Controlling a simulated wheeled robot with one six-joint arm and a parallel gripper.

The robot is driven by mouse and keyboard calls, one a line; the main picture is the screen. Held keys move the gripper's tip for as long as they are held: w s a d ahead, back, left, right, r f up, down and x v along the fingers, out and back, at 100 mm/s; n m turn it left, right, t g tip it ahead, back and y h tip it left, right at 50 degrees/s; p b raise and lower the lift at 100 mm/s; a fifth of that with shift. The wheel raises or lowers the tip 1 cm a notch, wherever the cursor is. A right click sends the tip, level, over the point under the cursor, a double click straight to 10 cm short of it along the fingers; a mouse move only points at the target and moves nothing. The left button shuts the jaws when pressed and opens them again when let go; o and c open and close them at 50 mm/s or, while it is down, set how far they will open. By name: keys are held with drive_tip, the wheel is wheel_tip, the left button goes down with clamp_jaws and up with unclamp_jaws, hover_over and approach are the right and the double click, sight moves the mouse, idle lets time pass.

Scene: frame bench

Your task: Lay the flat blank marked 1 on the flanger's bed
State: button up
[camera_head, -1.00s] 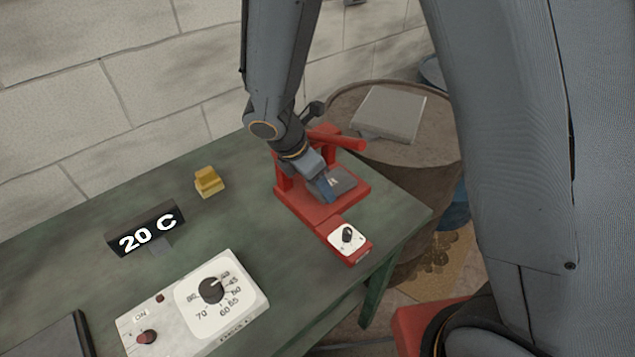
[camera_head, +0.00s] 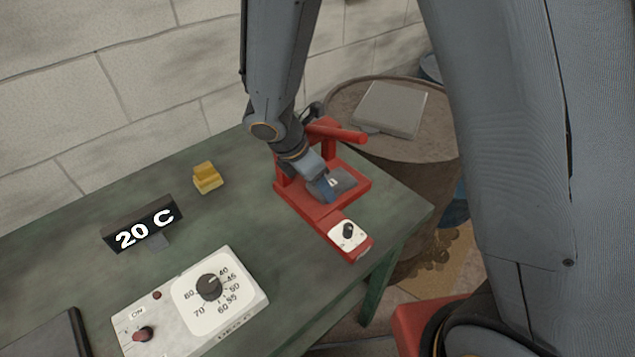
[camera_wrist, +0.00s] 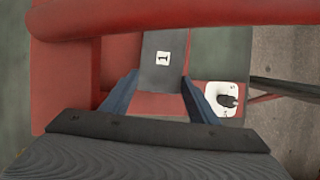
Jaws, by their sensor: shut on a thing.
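The flat grey blank marked 1 (camera_wrist: 163,74) is between the blue fingers of my gripper (camera_wrist: 160,95) in the wrist view. My gripper is shut on it. In the head view my gripper (camera_head: 328,188) is at the red flanger (camera_head: 310,208), with the blank (camera_head: 346,180) over its bed, below the red lever bar. The blank looks level and very low; I cannot tell whether it touches the bed. My fingers hide part of it.
The flanger's white dial plate (camera_head: 349,233) is at its front. On the green bench (camera_head: 240,225) are a yellow block (camera_head: 207,178), a "20 C" display (camera_head: 146,232) and a white control box (camera_head: 190,305). A drum (camera_head: 430,150) bearing a grey slab (camera_head: 391,108) stands behind.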

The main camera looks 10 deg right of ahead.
drive_tip(key=shift+f+b, duration=0.3)
drive_tip(key=shift+f, duration=0.1)
drive_tip(key=o, duration=1.7)
drive_tip(key=shift+o, duration=0.2)
drive_tip(key=shift+a+r, duration=0.15)
drive_tip(key=shift+r, duration=0.05)
drive_tip(key=v, duration=0.7)
drive_tip(key=shift+r+b, duration=0.2)
drive_tip(key=shift+b, duration=0.25)
drive_tip(key=shift+s, duration=0.15)
